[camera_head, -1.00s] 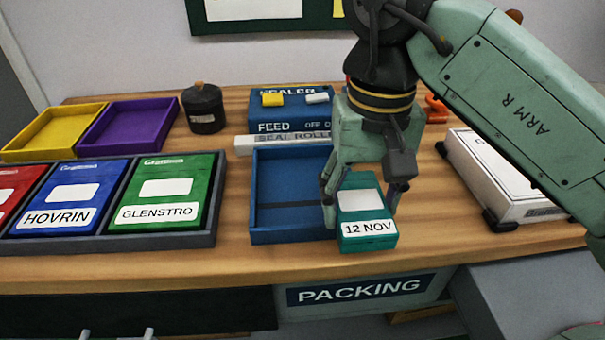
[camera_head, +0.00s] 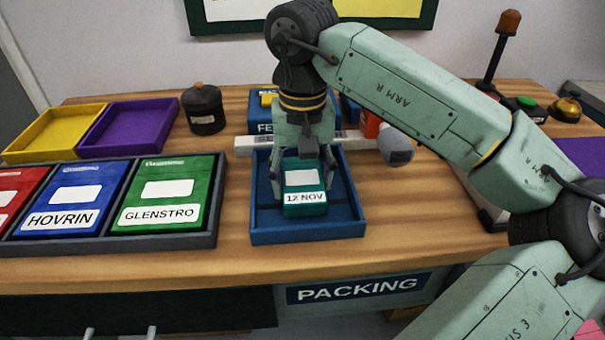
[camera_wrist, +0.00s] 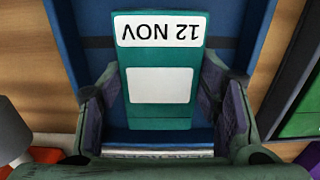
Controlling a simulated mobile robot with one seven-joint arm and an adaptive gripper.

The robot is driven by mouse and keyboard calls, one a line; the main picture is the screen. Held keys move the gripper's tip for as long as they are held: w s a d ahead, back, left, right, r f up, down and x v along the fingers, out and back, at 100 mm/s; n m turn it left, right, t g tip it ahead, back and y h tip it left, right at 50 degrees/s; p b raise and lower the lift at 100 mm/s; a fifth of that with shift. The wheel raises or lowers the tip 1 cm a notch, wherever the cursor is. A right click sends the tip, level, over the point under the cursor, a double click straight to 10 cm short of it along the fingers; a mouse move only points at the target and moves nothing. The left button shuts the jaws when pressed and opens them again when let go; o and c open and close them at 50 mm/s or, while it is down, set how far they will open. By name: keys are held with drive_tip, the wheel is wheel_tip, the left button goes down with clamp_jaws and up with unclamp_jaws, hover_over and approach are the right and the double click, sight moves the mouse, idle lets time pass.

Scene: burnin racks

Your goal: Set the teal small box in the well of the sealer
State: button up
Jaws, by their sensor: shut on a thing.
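The teal small box (camera_head: 305,199) carries a white panel and a "12 NOV" label. It is between the fingers of my gripper (camera_head: 302,186), which is shut on it. In the head view the box is over or in the blue well (camera_head: 308,234) of the sealer, inside the well's outline. In the wrist view the box (camera_wrist: 160,84) is lined up with the well walls (camera_wrist: 252,40), with a finger on each side. I cannot tell whether its underside touches the well floor. The sealer's blue body (camera_head: 262,122) stands behind, partly hidden by my gripper.
A dark rack (camera_head: 212,238) with red, blue and green boxes stands to the left. Yellow (camera_head: 32,150) and purple (camera_head: 108,150) trays and a dark canister (camera_head: 204,108) sit behind. A white roller bar (camera_head: 243,146) lies behind the well. The table front is clear.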

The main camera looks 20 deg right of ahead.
sight(302, 181)
drive_tip(key=shift+f, duration=0.1)
drive_tip(key=shift+f, duration=0.15)
drive_tip(key=o, duration=1.2)
drive_tip(key=shift+o, duration=0.2)
wheel_tip(302, 181, up, 13)
drive_tip(key=shift+f+p, duration=0.2)
drive_tip(key=shift+p, duration=0.25)
